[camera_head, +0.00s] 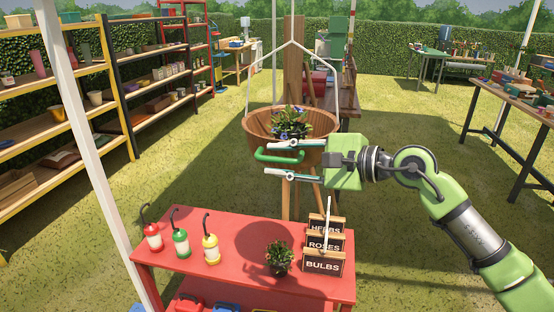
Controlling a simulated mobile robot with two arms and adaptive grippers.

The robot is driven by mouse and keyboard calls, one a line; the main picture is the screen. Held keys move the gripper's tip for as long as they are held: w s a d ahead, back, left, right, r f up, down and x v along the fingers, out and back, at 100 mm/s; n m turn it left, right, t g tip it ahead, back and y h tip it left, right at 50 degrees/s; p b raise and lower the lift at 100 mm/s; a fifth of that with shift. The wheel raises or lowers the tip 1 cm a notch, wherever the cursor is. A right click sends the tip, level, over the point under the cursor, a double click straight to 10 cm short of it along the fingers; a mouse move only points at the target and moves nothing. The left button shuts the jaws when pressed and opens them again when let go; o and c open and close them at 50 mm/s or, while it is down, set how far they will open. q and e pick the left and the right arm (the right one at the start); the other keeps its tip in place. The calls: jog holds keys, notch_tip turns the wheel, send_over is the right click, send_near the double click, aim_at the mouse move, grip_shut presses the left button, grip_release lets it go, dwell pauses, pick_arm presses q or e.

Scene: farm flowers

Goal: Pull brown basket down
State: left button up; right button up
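A brown wooden basket (256,130) hangs by white cords from above, behind the red table. It holds a plant with blue flowers (290,122). A green handle (275,159) is on its near side. My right gripper (268,159) reaches in from the right in front of the basket. Its two fingers are spread, one above and one below the handle in the picture. I cannot tell whether they touch it. My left gripper is not in view.
The red table (215,278) in front carries several lamp-like bottles (181,243), a small potted plant (279,258) and wooden signs (323,262). Shelves (95,105) stand at the left. A wooden stand (293,60) is behind the basket. Grass is open at the right.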

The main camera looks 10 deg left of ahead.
jog(key=v, duration=1.1)
jog(key=shift+d+f, duration=0.1)
